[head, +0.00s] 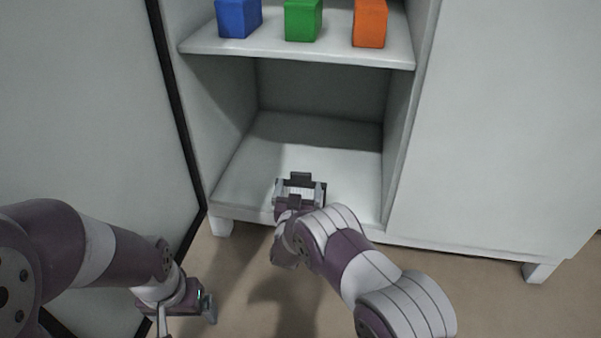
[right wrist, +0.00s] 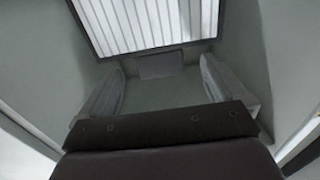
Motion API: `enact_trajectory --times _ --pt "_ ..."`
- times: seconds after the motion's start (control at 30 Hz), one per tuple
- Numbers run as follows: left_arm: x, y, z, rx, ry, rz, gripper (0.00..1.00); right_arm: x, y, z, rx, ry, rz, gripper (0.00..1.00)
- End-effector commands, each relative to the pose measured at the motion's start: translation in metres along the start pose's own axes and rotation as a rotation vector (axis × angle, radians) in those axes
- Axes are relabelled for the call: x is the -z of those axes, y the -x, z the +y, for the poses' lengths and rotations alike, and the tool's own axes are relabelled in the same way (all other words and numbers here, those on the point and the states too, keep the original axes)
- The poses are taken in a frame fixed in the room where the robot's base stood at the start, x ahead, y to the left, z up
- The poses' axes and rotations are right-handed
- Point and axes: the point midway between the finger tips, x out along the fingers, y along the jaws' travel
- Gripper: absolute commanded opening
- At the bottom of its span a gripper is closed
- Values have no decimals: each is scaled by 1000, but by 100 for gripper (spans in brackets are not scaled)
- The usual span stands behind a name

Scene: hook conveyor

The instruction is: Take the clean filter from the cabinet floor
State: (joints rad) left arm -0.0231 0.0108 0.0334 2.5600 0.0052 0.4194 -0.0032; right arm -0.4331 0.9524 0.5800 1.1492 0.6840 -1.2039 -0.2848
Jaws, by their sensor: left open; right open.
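The clean filter (right wrist: 150,22) shows in the right wrist view as white pleats in a dark frame, with a small grey tab (right wrist: 160,65) on its near edge. In the head view the filter (head: 301,190) is small on the cabinet floor (head: 258,165), near the front, and mostly covered by my right gripper (head: 300,187). My right gripper is open, its fingers on either side of the tab and apart from it in the right wrist view (right wrist: 162,85). My left gripper (head: 187,316) is open and empty, low in front of the cabinet on the left.
A shelf (head: 290,52) above the opening holds a blue block (head: 238,18), a green block (head: 303,20) and an orange block (head: 370,23). The cabinet's side walls flank the opening. The cabinet floor behind the filter is clear. A large pale panel (head: 80,100) stands at the left.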

Motion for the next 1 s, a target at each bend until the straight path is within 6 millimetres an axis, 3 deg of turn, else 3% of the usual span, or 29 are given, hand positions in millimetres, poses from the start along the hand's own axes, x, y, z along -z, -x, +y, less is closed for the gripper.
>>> enact_trajectory --times 0.03,0.1,0.4,0.77,0.83,1.0 --pt "2 19 0 0 0 0 93 10 13 0 3 3 -3 98" --pt "4 29 0 0 0 0 93 9 29 0 2 3 -4 98" --pt "6 52 0 0 0 0 93 3 76 0 1 1 -1 98" --pt "6 52 0 0 0 0 93 0 82 1 -1 -1 0 98" --pt "6 53 0 0 0 0 93 1 82 0 0 -1 0 94" --pt "8 66 0 0 0 0 93 27 88 -18 32 -15 15 94"
